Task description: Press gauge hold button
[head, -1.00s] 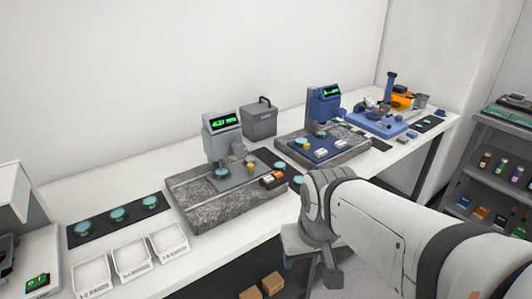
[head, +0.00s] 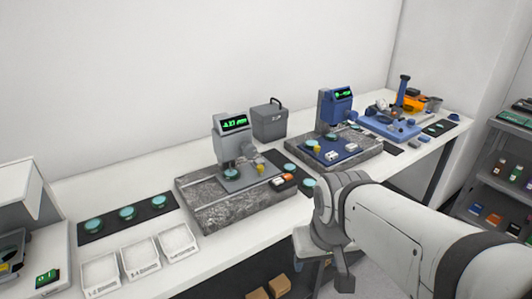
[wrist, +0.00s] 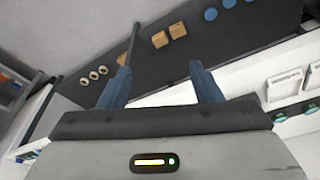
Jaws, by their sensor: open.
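A grey gauge (head: 234,124) with a lit green display stands on a speckled granite base (head: 215,205), its probe above a teal disc (head: 231,173). Small buttons, one orange (head: 289,177) and one white and dark (head: 278,184), sit at the base's right front. I cannot read which one is hold. A blue gauge (head: 338,100) stands on a second granite base, with pale buttons (head: 332,154) on its plate. My gripper, in the wrist view (wrist: 163,82), has its two blue fingers apart with nothing between them. In the head view it hangs low in front of the bench, apart from both gauges.
Three white trays (head: 140,273) and a dark strip with teal discs (head: 98,238) lie at the left of the white bench. A grey box (head: 268,122) stands between the gauges. Brown boxes (head: 280,285) sit below the bench. A shelf unit (head: 500,165) stands at right.

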